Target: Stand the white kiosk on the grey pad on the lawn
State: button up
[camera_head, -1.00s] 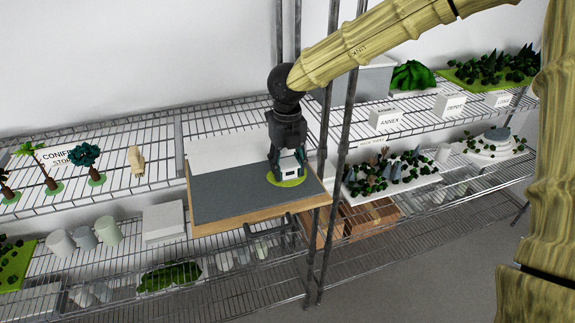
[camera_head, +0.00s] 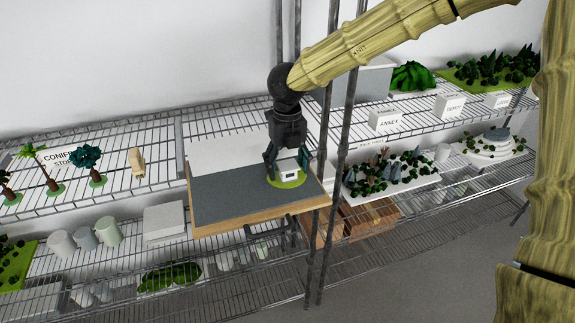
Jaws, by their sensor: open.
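The white kiosk (camera_head: 289,176) stands upright on the round green lawn (camera_head: 302,182) at the right end of a grey-topped board. The grey pad is hidden, so I cannot tell exactly how the kiosk sits on it. My gripper (camera_head: 288,165) is directly above the kiosk, pointing down. Its fingers are open, one on each side of the kiosk's upper part, and the kiosk's front wall shows between and below them.
The wooden-edged board (camera_head: 225,200) has clear grey surface to the left of the lawn. Two dark upright posts (camera_head: 325,180) stand close to its right. Model trees (camera_head: 88,160) are on the left, and a planted white tray (camera_head: 395,185) is on the right.

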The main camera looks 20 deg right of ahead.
jog(key=shift+r+p, duration=0.65)
jog(key=shift+r, duration=2.45)
jog(key=shift+s+f, duration=0.1)
